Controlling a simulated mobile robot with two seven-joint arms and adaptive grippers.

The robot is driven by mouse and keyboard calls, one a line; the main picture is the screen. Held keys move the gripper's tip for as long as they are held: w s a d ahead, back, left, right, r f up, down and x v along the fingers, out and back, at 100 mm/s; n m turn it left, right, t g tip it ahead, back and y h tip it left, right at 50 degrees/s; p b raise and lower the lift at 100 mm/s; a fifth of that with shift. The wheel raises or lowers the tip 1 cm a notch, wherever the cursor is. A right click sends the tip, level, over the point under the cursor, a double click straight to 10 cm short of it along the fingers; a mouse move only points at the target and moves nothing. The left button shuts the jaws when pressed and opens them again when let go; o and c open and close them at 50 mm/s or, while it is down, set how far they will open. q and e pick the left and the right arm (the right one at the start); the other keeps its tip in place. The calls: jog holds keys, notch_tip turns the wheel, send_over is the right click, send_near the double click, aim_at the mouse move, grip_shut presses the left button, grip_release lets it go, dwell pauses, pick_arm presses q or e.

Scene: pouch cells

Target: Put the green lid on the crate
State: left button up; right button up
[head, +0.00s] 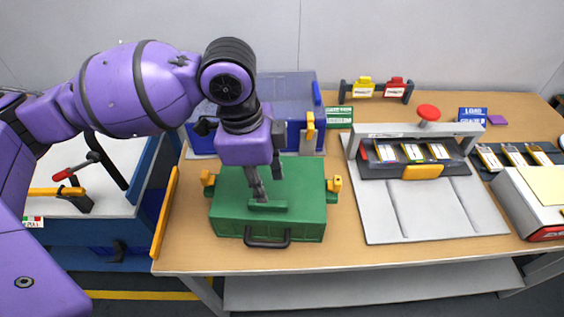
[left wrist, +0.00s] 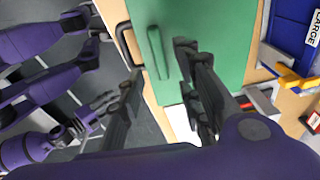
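The green lid (head: 295,180) lies flat over the top of the green crate (head: 300,232), which stands at the table's front left. I cannot tell whether it is fully seated. A raised green bar (head: 268,206) is on the lid; it also shows in the left wrist view (left wrist: 157,52). My left gripper (head: 267,185) is above the lid, pointing down near the bar. Its fingers are spread apart in the left wrist view (left wrist: 160,95), with nothing clearly gripped. A purple and grey arm end, apparently my right gripper (left wrist: 88,117), shows small in the left wrist view.
Yellow latches (head: 335,184) stand at the crate's sides, and a black handle (head: 267,240) is at its front. A blue bin (head: 290,92) is close behind. A grey fixture (head: 430,207) stands to the right. A yellow rail (head: 165,212) edges the table's left.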

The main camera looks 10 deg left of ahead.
pick_arm(q)
notch_tip(320, 180, up, 7)
jog(key=shift+s+a+p, duration=0.2)
jog(key=shift+a+p, duration=0.2)
pick_arm(e)
jog(key=shift+s+a+r, duration=0.15)
jog(key=shift+s+a, duration=0.05)
jog(key=shift+s, duration=0.3)
jog(key=shift+w, duration=0.2)
pick_arm(q)
jog(key=shift+f, duration=0.1)
pick_arm(e)
jog(key=shift+r, duration=0.1)
